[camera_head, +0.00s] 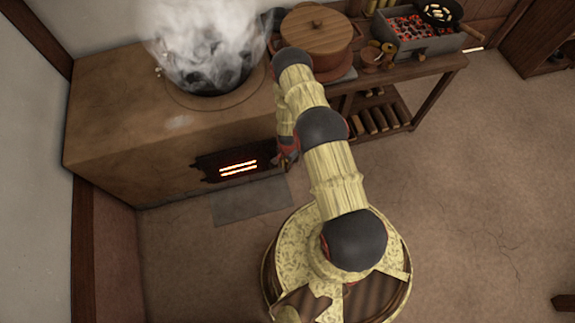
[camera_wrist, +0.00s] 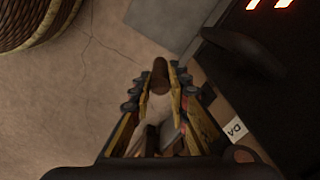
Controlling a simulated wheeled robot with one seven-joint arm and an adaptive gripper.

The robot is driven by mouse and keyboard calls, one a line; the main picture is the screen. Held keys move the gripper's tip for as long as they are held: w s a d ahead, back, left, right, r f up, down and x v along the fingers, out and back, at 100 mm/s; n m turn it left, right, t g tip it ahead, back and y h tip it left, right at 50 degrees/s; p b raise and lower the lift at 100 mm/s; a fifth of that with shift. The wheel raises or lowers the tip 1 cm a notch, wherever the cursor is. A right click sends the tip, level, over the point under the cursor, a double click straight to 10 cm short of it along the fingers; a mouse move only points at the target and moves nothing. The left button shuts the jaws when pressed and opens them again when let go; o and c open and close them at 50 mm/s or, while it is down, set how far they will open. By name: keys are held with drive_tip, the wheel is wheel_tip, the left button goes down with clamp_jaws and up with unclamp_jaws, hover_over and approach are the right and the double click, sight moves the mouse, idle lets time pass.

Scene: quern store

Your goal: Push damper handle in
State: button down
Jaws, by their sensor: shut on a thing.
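In the wrist view, the damper handle (camera_wrist: 159,74) is a slim piece with a rounded brown wooden end and a paler part behind it. My gripper (camera_wrist: 157,92) is shut on it, with a finger on each side and the brown end showing between the tips. In the head view my gripper (camera_head: 287,160) is low at the right end of the clay stove (camera_head: 115,125), beside the dark firebox front (camera_head: 205,166) with its glowing slots. The handle cannot be made out there, and how far it stands out cannot be told.
A smoking pot (camera_head: 207,75) sits on the stove. A lidded wooden pot (camera_head: 318,40) and a side table (camera_head: 440,72) with a coal grill (camera_head: 415,40) stand to the right.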

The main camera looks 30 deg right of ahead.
drive_tip(key=shift+f, duration=0.1)
drive_tip(key=shift+s+a, duration=0.1)
drive_tip(key=shift+s, duration=0.1)
drive_tip(key=c, duration=1.7)
unclamp_jaws()
drive_tip(key=shift+w, duration=0.1)
wheel_tip(320, 180, up, 12)
drive_tip(key=shift+r, duration=0.1)
